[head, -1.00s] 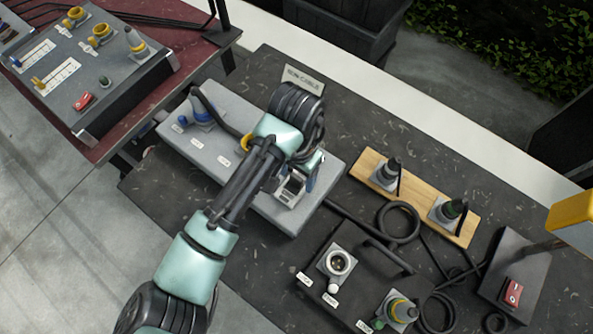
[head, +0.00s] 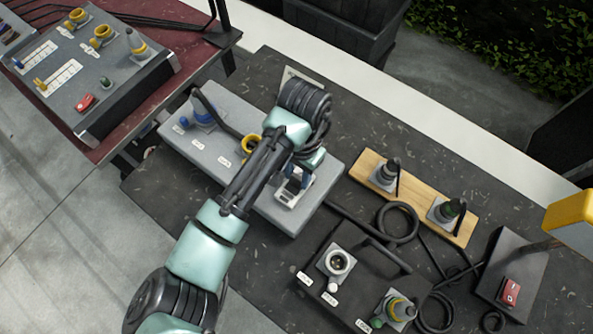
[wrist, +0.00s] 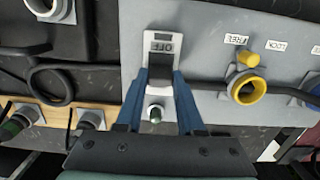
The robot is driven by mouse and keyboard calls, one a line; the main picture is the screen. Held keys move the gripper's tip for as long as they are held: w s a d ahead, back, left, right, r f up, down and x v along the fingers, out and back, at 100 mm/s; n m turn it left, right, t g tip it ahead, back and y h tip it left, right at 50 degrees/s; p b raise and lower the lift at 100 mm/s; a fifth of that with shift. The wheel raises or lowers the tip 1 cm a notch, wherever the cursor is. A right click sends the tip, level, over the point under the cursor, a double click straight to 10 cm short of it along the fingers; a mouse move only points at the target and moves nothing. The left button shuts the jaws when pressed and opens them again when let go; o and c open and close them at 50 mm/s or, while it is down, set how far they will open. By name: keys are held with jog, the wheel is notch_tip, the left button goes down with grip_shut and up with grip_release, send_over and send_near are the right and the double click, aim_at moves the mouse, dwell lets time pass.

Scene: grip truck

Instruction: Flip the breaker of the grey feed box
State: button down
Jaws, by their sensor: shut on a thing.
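The grey feed box (head: 225,158) is a long grey box on the dark table. Its breaker (head: 288,192) is on a pale plate at the right end. The fingers hide parts of the lever and plate.
A yellow socket (wrist: 247,86) is beside the breaker on the same box, with a blue connector (head: 203,113) farther left. A wooden board with two connectors (head: 420,195) and a black box with a handle (head: 350,285) are at right. Loose cables lie between them.

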jog(key=shift+w+d+g+y+p, duration=0.3)
jog(key=shift+g+y, duration=0.2)
jog(key=shift+g, duration=0.2)
jog(key=shift+w+d+f+g+y, duration=0.1)
jog(key=shift+w+f+g+y, duration=0.2)
jog(key=shift+g+y, duration=0.3)
jog(key=shift+r, duration=0.1)
jog(key=c, duration=0.5)
grip_release()
jog(key=shift+r+b, duration=0.1)
jog(key=shift+b, duration=0.2)
jog(key=p+v, duration=0.3)
jog(key=v, duration=0.9)
jog(key=shift+w+r, duration=0.25)
jog(key=shift+r, duration=0.1)
